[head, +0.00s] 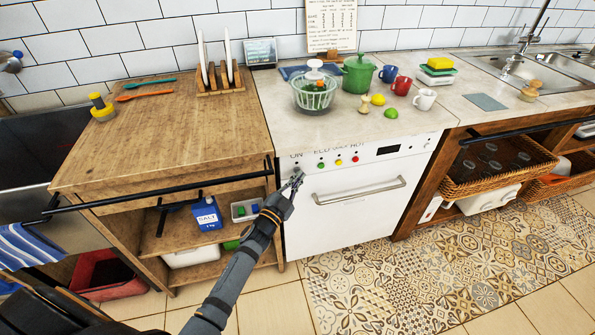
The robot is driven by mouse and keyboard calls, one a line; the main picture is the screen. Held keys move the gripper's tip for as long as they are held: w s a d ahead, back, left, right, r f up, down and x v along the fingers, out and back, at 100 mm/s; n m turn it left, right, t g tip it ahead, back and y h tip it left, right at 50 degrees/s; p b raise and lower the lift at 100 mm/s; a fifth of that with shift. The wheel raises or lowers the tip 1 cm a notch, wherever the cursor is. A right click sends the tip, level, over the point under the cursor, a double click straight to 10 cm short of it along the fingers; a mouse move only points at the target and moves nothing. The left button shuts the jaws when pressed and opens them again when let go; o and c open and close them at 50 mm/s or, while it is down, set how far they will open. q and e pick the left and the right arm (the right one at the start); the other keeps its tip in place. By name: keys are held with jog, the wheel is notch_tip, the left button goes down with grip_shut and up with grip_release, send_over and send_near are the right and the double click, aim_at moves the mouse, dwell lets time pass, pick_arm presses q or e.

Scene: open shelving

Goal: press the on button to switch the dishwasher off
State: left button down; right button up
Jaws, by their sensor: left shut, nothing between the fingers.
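The white dishwasher (355,215) stands under the pale countertop, with its door closed. Its front panel (370,156) carries the labels ON, ECO and HOT, green, yellow and red buttons or lights, and a dark display (388,150). My left gripper (297,176) is shut and empty at the panel's left end, just below the ON label (296,155). It covers part of the panel there, so I cannot tell whether its tips touch the on button. My right gripper is not in view.
A black rail (160,190) runs along the wooden counter's front, left of my gripper. The dishwasher's bar handle (360,192) sticks out below the panel. A glass bowl (314,92), green pot (357,75) and mugs (401,85) stand above. The patterned floor (430,265) in front is clear.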

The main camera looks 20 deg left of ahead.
pick_arm(q)
jog(key=shift+s+d, duration=0.25)
jog(key=shift+s, duration=0.15)
jog(key=s+d+p, duration=0.1)
jog(key=s, duration=0.1)
jog(key=s+d, duration=0.2)
jog(key=shift+s+p, duration=0.1)
jog(key=shift+p, duration=0.25)
jog(key=shift+a, duration=0.1)
dwell(0.5)
